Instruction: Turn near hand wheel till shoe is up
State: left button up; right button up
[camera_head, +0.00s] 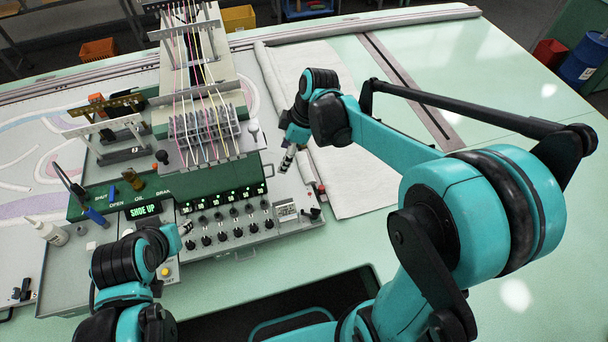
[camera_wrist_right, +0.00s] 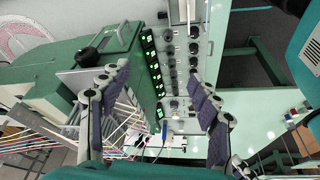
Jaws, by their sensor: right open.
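A black round knob (camera_head: 253,127), which looks like the near hand wheel, stands at the right side of the green tufting carriage (camera_head: 258,165). In the right wrist view a black knob (camera_wrist_right: 88,57) stands out from the green housing, beside one finger. My right gripper (camera_head: 288,160) is right of the carriage, apart from the knob. Its spread fingers (camera_wrist_right: 158,110) show in the wrist view with nothing held between them. The green display (camera_head: 144,210) reads SHOE UP. The shoe itself cannot be made out. My left gripper (camera_head: 184,229) is at the lower left by the control panel, its fingers mostly hidden.
The control panel (camera_head: 284,212) carries rows of black knobs below green number displays. Colored yarns run over the carriage. A white bottle (camera_head: 46,231) stands at the left. White cloth (camera_head: 345,185) lies right of the carriage; the green table (camera_head: 480,60) beyond is clear.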

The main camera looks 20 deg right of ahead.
jog(key=s+d+r+m+t+h, duration=0.1)
jog(key=s+d+r+m+t, duration=0.1)
jog(key=s+m, duration=0.3)
jog(key=shift+s+d+r+m, duration=0.35)
jog(key=shift+s+r, duration=0.35)
jog(key=shift+s, duration=0.25)
